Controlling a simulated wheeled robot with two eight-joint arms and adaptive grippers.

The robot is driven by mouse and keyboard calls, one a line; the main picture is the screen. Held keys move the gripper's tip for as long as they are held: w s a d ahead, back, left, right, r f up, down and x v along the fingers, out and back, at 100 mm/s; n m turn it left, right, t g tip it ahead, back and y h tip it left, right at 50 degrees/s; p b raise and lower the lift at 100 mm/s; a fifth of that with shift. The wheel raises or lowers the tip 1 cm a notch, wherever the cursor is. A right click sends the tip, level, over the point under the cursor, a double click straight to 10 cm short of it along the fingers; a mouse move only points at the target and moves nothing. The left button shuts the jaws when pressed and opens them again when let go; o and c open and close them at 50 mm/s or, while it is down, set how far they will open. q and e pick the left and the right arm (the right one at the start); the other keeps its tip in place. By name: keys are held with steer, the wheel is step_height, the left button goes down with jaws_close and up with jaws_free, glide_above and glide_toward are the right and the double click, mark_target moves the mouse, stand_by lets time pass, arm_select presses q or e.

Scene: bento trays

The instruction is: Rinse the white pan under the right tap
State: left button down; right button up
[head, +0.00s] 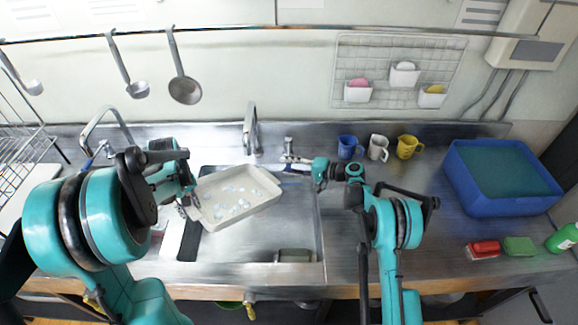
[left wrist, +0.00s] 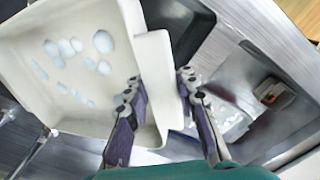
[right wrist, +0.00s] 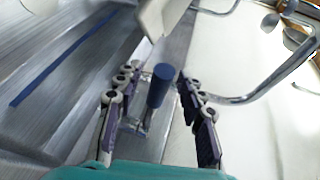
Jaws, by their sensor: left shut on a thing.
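The white pan (head: 272,190) is tilted over the sink, with several pale foam blobs on its inner face. My left gripper (head: 188,203) is shut on the pan's left end; the left wrist view shows its fingers (left wrist: 160,82) on both sides of the rim flange. The right tap (head: 250,125) stands behind the pan. I see no water stream. My right gripper (head: 290,163) is beside this tap, near its lever. In the right wrist view the open fingers (right wrist: 152,80) flank a blue-tipped lever (right wrist: 161,84); I cannot tell whether they touch it.
The left tap (head: 100,125) is partly behind my left arm. Blue, white and yellow mugs (head: 378,147) stand right of my right gripper. A blue tub (head: 500,205), a red brush (head: 483,249) and a green sponge (head: 519,246) are at the right. Ladles (head: 184,88) hang above.

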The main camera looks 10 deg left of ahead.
steer(key=shift+c, duration=0.2)
jaws_close()
steer(key=d+n+g, duration=0.1)
steer(key=w+d+n+g, duration=0.1)
steer(key=d+g, duration=0.1)
stand_by(0.3)
steer(key=shift+o, duration=0.2)
jaws_free()
steer(key=v, duration=1.1)
steer(key=shift+d, duration=0.45)
